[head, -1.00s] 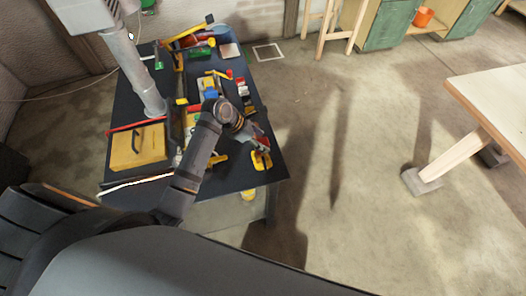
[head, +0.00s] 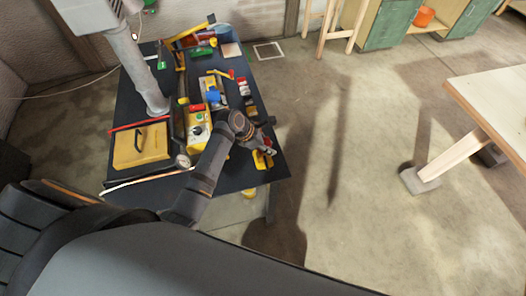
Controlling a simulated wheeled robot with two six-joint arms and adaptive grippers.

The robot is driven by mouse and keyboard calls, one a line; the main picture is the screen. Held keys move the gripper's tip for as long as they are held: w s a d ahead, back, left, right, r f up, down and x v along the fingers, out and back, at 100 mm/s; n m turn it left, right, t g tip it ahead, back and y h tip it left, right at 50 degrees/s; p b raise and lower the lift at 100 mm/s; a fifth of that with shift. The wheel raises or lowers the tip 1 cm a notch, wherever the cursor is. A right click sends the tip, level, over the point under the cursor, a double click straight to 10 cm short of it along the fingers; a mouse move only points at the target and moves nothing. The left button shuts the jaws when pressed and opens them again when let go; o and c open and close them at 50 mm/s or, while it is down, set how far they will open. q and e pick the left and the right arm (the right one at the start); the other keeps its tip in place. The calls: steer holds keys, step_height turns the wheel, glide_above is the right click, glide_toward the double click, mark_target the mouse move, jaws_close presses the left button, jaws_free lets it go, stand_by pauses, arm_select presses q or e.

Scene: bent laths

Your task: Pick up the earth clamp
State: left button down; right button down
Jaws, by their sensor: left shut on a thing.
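My left gripper (head: 266,150) is low over the front right corner of the dark bench, its arm reaching in from the bottom of the head view. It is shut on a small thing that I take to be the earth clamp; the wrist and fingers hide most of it. A yellow piece (head: 262,160) shows right at the fingertips, and I cannot tell whether it is part of the held thing. My right gripper is not in view.
The dark bench (head: 228,178) is crowded with tools. A pale table (head: 498,100) stands at the right. The floor between is clear.

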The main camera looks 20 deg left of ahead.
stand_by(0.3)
arm_select(q)
steer(key=shift+r, duration=0.2)
step_height(320, 180, up, 2)
steer(key=shift+w+b, duration=0.1)
steer(key=shift+b, duration=0.5)
steer(key=s+a+r, duration=0.2)
steer(key=s+r, duration=0.8)
steer(key=s, duration=0.4)
steer(key=shift+a+r+b, duration=0.3)
steer(key=shift+r+b, duration=0.05)
steer(key=shift+b, duration=0.05)
